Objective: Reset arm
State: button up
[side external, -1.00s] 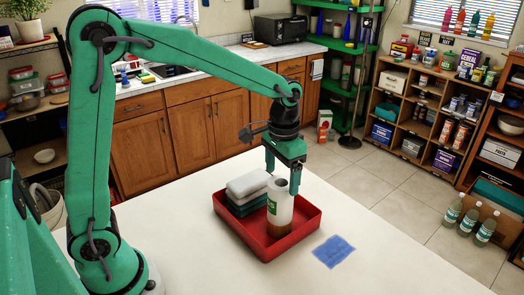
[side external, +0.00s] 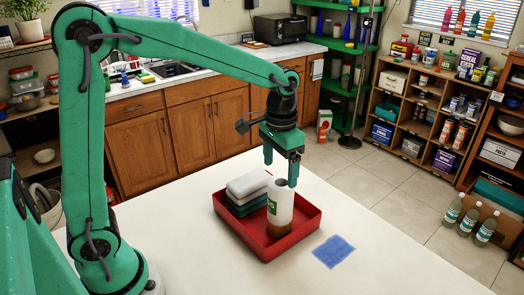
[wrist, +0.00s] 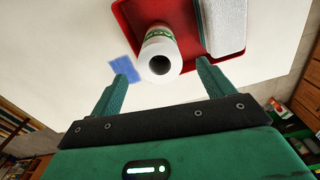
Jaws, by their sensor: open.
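My gripper (side external: 281,170) is open and empty above the red tray. In the side external view its fingertips are near the top of a white bottle (side external: 280,204) with a green label and brownish lower part. The bottle stands upright in the red tray (side external: 292,247). In the wrist view my gripper (wrist: 165,72) has its two fingers wide apart, with the bottle's dark round opening (wrist: 160,65) seen between them.
A stack of sponge-like blocks (side external: 249,184), white on top and dark green below, lies in the tray beside the bottle. A blue cloth patch (side external: 334,251) lies flat on the white table (side external: 400,270). The table around the tray is otherwise clear.

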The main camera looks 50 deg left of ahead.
jog(key=s+a+r+t, duration=0.2)
jog(key=s, duration=0.6)
jog(key=s+a+r+n+t, duration=0.1)
jog(key=s+a+r+t, duration=0.1)
jog(key=s, duration=0.7)
jog(key=shift+s+a+r+t, duration=0.3)
jog(key=shift+a+r+t, duration=0.1)
jog(key=shift+r+t, duration=0.35)
